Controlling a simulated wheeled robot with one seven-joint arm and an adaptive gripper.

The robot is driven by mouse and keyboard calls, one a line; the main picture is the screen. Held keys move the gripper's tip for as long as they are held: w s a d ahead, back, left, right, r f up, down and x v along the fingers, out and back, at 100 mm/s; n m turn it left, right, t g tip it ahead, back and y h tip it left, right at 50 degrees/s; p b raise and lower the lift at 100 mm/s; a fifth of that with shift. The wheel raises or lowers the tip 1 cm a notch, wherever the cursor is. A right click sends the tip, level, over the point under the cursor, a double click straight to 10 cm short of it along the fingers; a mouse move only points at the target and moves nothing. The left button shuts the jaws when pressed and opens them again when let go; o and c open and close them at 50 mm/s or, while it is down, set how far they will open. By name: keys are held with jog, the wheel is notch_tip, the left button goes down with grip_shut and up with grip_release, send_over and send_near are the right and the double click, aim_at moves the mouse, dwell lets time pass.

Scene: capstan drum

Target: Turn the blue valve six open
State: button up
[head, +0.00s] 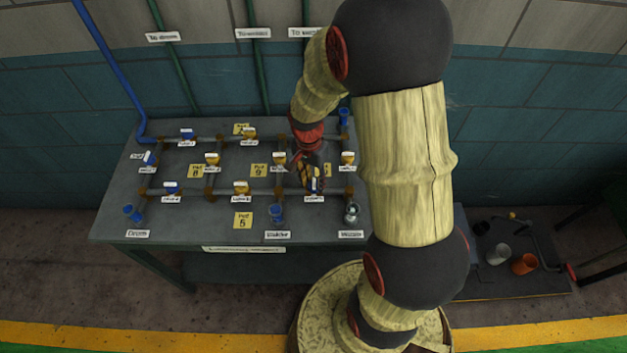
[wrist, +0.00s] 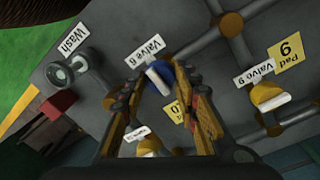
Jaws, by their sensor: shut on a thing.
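The blue valve six (wrist: 182,72) has a blue body and a white bar handle (wrist: 158,79), with a "Valve 6" label beside it in the wrist view. In that view the bar lies at a steep angle across the pipe. My gripper (wrist: 165,84) has its two fingers around the valve and is shut on it. In the head view, my gripper (head: 312,172) reaches down over the lower pipe row, and the blue valve (head: 315,185) is partly hidden beneath it. The fingers hide part of the valve's body.
Yellow valves, including valve nine (wrist: 268,97), and other blue valves (head: 171,188) stand close by on the pipes of the grey table (head: 165,255). My arm hides the table's right side.

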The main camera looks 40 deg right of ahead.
jog(key=shift+c, duration=0.9)
jog(key=n+p, duration=0.1)
jog(key=n, duration=0.2)
jog(key=shift+r+n+p, duration=0.1)
jog(key=shift+n+p, duration=0.2)
jog(key=n+p, duration=0.2)
jog(key=n, duration=0.3)
jog(key=shift+a+n+h, duration=0.1)
jog(key=shift+n+h, duration=0.2)
jog(key=n+p, duration=0.2)
jog(key=n, duration=0.2)
jog(key=shift+t, duration=0.4)
jog(key=shift+s+n+p, duration=0.1)
jog(key=shift+n+p, duration=1.2)
jog(key=shift+n, duration=1.1)
jog(key=o, duration=1.2)
jog(key=shift+c, duration=0.2)
